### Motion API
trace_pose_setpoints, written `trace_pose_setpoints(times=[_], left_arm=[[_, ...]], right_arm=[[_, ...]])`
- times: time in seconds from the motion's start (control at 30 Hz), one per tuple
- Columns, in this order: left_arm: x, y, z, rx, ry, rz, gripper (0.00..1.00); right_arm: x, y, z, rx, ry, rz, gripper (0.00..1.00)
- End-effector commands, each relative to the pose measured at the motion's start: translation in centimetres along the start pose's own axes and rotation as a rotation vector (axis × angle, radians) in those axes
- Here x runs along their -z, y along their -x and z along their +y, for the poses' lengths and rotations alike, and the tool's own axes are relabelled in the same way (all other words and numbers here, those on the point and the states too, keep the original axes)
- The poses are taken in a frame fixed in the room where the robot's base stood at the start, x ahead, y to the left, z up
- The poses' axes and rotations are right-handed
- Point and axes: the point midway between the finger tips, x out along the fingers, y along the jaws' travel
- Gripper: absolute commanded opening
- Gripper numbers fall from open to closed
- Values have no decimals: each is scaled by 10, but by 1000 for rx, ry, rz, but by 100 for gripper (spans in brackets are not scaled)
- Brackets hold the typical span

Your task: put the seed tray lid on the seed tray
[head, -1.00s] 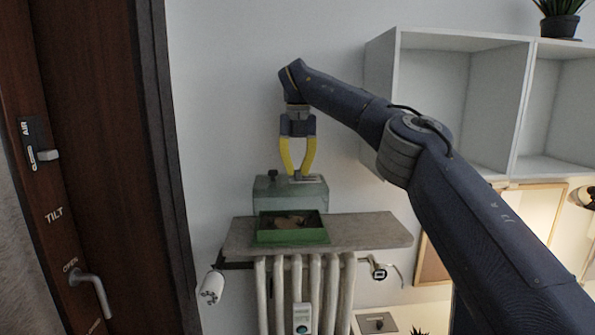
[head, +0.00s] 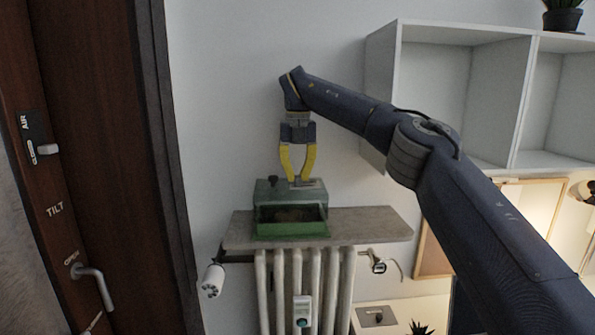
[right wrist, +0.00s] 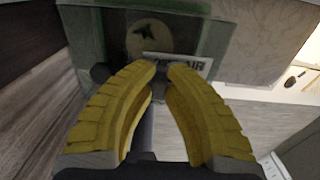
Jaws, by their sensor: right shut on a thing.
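The green seed tray (head: 292,231) sits on the shelf board above the radiator, with brown contents dimly visible inside. The translucent greenish seed tray lid (head: 265,192) is at the tray, its lower part overlapping the tray's inside and rim in the head view. My right gripper (head: 299,180) points down and is shut on the top of the lid. In the right wrist view the yellow fingers (right wrist: 160,72) close at a pale label on the lid (right wrist: 205,40). My left gripper is not in view.
The wooden shelf board (head: 370,224) has free room right of the tray. A white radiator (head: 318,285) stands below it. White wall cubbies (head: 460,95) hang at the upper right, near my right arm. A dark door (head: 95,130) is at the left.

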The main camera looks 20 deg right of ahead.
Motion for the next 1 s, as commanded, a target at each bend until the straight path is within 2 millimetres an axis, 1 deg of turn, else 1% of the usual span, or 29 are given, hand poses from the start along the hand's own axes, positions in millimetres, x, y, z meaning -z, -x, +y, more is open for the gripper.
trace_pose_setpoints(times=[0.6, 1.0], left_arm=[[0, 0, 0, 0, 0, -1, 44], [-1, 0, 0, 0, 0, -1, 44]], right_arm=[[0, -29, 0, 0, 0, 1, 0], [0, -36, 0, -1, 0, 0, 0]])
